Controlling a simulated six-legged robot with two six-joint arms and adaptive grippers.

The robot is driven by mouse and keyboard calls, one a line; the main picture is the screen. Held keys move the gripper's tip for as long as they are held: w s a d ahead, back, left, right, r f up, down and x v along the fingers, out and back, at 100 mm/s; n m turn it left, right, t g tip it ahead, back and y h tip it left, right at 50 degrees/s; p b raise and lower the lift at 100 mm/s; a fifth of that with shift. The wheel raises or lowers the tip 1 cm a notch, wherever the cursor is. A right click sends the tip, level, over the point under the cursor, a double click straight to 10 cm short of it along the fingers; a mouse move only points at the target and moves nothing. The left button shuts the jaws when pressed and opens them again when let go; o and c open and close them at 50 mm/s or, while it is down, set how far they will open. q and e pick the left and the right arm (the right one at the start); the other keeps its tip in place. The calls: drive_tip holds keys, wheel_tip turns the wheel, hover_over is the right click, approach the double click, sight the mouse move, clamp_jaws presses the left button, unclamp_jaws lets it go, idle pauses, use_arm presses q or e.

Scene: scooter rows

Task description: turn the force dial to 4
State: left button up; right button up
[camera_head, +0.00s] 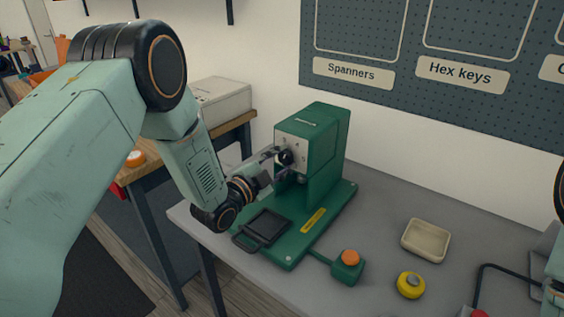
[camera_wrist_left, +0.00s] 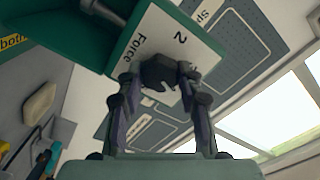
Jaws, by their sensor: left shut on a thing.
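The green press (camera_head: 325,150) stands on the grey table, with a pale dial plate (camera_head: 300,146) on its front. The black force dial (camera_head: 286,157) sits on that plate. My left gripper (camera_head: 279,160) is shut on the dial from the front. In the left wrist view, both fingers of the gripper (camera_wrist_left: 160,82) press on the sides of the dark dial (camera_wrist_left: 157,68). The plate (camera_wrist_left: 165,38) there reads "Force" and "2". Other marks are hidden behind the fingers, and the dial's pointer cannot be made out. My right gripper is not in view.
The press's green base carries a black tray (camera_head: 263,228) and a yellow label (camera_head: 313,220). To its right are an orange button on a green box (camera_head: 348,270), a beige dish (camera_head: 426,240) and a yellow round object (camera_head: 410,285). A pegboard (camera_head: 440,110) hangs behind.

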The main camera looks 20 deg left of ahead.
use_arm(q)
drive_tip(key=shift+s+f+m, duration=0.1)
drive_tip(key=shift+f+m, duration=0.1)
drive_tip(key=shift+m, duration=0.6)
drive_tip(key=o, duration=1.2)
drive_tip(key=shift+r, duration=0.15)
drive_tip(key=v, duration=1.2)
